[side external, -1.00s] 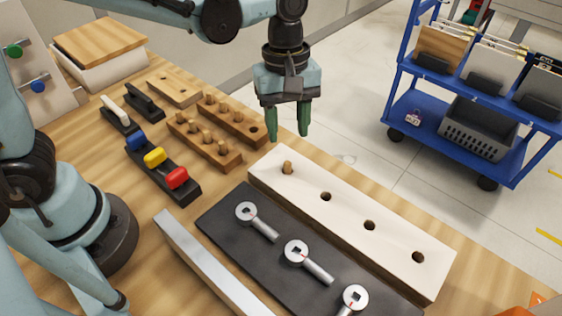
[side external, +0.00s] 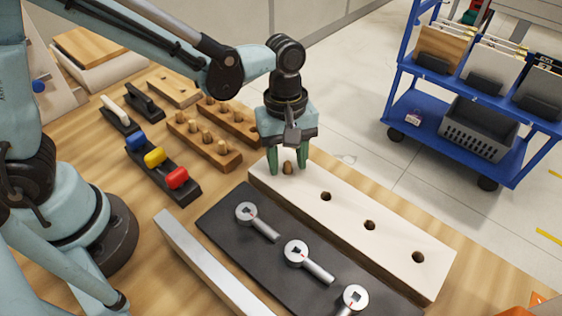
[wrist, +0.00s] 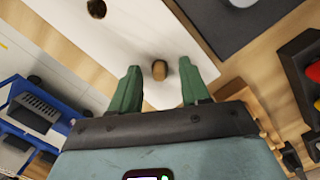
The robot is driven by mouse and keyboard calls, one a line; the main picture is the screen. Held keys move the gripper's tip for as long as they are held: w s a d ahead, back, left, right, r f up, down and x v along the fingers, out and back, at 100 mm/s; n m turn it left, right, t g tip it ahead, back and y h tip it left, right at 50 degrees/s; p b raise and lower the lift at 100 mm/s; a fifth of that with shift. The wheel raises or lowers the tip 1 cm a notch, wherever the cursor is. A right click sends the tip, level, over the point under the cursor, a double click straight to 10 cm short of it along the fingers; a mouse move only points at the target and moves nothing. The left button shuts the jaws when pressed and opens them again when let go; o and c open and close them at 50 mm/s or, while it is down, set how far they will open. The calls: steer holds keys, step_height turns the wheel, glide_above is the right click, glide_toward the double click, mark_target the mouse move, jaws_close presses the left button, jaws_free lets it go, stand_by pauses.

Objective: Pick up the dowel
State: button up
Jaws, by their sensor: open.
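A short wooden dowel (side external: 288,168) stands upright in the end hole of the long white board with holes (side external: 345,218). My gripper (side external: 287,170) is open, with its green fingers lowered over that end of the board, one on each side of the dowel. In the wrist view the dowel (wrist: 159,70) shows between the two green fingertips (wrist: 160,75), with a gap on both sides. Several more dowels (side external: 208,135) stand in wooden racks behind and to the left of the gripper.
A black mat (side external: 265,250) with several metal cam fittings lies in front of the board. A metal bar (side external: 205,260) lies beside it. A holder with blue, yellow and red pieces (side external: 160,165) stands left. A blue cart (side external: 460,110) stands beyond the table.

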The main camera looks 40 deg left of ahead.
jaws_close()
steer(key=shift+r, duration=0.1)
steer(key=shift+r, duration=0.35)
step_height(320, 180, up, 3)
steer(key=shift+r, duration=0.1)
steer(key=s+d+r, duration=0.6)
steer(key=s+r, duration=0.1)
steer(key=s, duration=0.3)
steer(key=r+m, duration=0.2)
steer(key=m, duration=0.3)
glide_above(288, 164)
steer(key=s+a, duration=0.2)
steer(key=a, duration=0.3)
steer(key=w+a+m, duration=0.1)
steer(key=a+m, duration=0.2)
steer(key=a, duration=0.3)
steer(key=w+a+r+m+y, duration=0.1)
steer(key=a+m, duration=0.2)
steer(key=a, duration=0.3)
steer(key=shift+w+a+r+g, duration=0.15)
steer(key=shift+w+a+g, duration=0.05)
steer(key=shift+w+g, duration=0.1)
